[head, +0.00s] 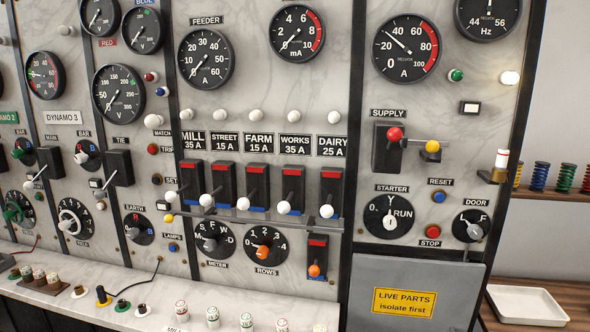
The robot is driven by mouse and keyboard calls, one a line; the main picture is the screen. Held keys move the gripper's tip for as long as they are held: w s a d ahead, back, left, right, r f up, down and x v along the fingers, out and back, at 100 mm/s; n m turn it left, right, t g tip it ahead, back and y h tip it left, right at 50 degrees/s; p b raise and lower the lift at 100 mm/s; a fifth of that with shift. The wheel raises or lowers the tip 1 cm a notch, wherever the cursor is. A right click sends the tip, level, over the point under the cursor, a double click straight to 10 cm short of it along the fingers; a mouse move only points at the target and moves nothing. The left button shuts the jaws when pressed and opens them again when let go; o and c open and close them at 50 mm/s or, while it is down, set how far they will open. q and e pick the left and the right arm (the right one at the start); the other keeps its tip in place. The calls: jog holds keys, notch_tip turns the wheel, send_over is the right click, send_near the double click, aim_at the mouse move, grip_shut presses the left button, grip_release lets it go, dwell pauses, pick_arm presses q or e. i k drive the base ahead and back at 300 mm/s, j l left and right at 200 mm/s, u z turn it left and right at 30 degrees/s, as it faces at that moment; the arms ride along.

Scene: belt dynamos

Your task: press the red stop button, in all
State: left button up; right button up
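The red stop button (433,231) is a small round button on the right-hand marble panel, just above the label STOP (430,244). It sits below the blue reset button (439,197), right of the starter knob (390,221) and left of the door knob (473,231). Nothing covers it. From this view I cannot tell whether it is pushed in. Neither of my grippers is in view.
Above the button are the red-knobbed supply lever (394,135) and a yellow-knobbed lever (432,146). Below it is a grey cover (415,295) with a yellow warning sign. A ledge with several fuses (212,318) runs along the lower left. A white tray (527,304) lies at right.

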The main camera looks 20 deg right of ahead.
aim_at(433, 232)
jog(key=z, duration=1.25)
